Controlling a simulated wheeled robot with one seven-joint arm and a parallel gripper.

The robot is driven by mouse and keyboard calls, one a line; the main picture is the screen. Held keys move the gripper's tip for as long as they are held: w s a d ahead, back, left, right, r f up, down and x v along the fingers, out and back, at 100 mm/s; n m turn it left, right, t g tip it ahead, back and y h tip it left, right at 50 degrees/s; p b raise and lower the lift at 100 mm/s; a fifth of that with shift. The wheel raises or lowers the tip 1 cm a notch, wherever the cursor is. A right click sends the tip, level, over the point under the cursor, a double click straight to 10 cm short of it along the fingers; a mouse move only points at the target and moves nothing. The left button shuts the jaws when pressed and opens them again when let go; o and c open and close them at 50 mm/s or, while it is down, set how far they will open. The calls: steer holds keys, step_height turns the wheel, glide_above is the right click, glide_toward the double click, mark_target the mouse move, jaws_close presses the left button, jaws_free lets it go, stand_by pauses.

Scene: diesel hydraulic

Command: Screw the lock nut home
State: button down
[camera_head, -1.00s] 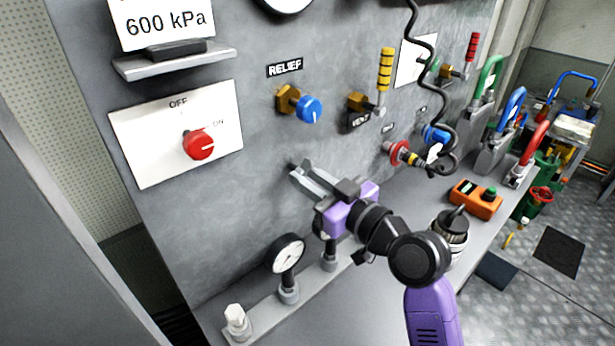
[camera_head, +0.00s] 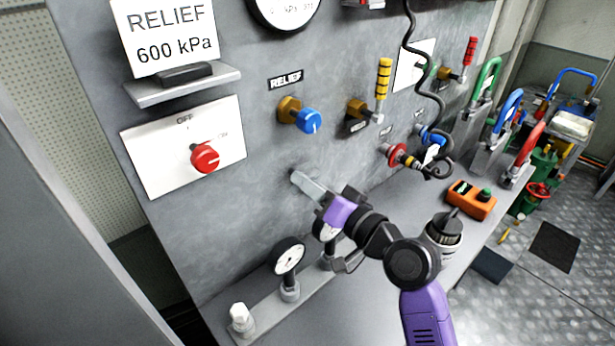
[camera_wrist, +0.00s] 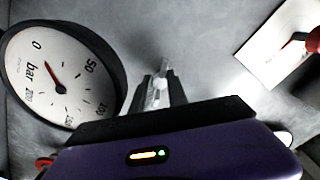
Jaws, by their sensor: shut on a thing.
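My gripper (camera_head: 305,183) reaches toward the grey panel, below the blue relief knob (camera_head: 308,121), with its fingers seen nearly edge-on. In the wrist view my gripper (camera_wrist: 160,88) is shut on a small pale metal piece (camera_wrist: 161,82) that shows between the dark fingers. The piece lies at the panel face. I cannot tell for certain that it is the lock nut, as the fingers hide most of it. The brass fitting (camera_head: 288,110) behind the blue knob is apart from my gripper.
A gauge (camera_head: 289,256) stands on the bench below my gripper, with another partly hidden beside it. A large bar gauge (camera_wrist: 58,78) is close in the wrist view. The red switch knob (camera_head: 205,158) is to the left; an orange box (camera_head: 471,199) lies on the bench at right.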

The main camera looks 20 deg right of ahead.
steer(key=shift+m+p, duration=1.15)
steer(key=shift+m, duration=1.05)
steer(key=c, duration=1.3)
jaws_free()
steer(key=shift+f, duration=0.1)
